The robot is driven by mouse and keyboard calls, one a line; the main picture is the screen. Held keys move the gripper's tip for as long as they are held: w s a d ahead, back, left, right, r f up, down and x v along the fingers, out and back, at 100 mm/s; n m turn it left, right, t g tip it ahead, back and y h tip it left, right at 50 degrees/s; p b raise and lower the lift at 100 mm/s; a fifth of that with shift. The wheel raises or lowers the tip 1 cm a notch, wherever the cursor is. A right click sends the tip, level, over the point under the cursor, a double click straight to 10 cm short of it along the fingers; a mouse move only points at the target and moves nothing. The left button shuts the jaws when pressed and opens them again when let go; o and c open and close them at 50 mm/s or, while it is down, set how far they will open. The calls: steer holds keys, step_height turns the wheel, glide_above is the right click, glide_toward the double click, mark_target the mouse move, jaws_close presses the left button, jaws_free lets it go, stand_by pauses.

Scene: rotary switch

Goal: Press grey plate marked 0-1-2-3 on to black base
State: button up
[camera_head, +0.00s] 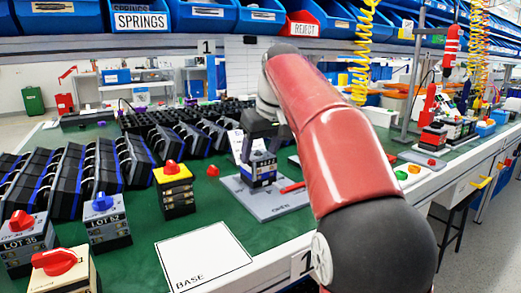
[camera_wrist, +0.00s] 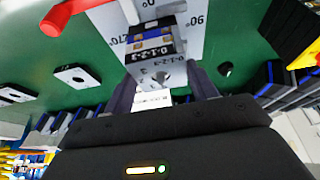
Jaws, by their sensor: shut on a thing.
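The grey plate marked 0-1-2-3 (camera_wrist: 160,72), with a round hole, sits between the fingers of my gripper (camera_wrist: 164,84) in the wrist view. My gripper is shut on it. The black base (camera_wrist: 150,34) shows just beyond the plate, with blue strips and brass-coloured contacts. In the head view my gripper (camera_head: 259,145) points down over the black base (camera_head: 261,175), which stands upright on a grey fixture board (camera_head: 270,207). The plate is at the top of the base; I cannot tell whether it touches or is seated.
A red handle (camera_head: 292,187) lies right of the base on the fixture. Finished-looking switches with yellow (camera_head: 174,178), blue-knobbed (camera_head: 103,205) and red-knobbed tops stand at left. Black racks (camera_head: 75,175) fill the left side. A white BASE sheet (camera_head: 203,258) lies empty in front.

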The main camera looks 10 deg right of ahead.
steer(key=o, duration=1.1)
steer(key=shift+f, duration=0.1)
steer(key=shift+c, duration=0.2)
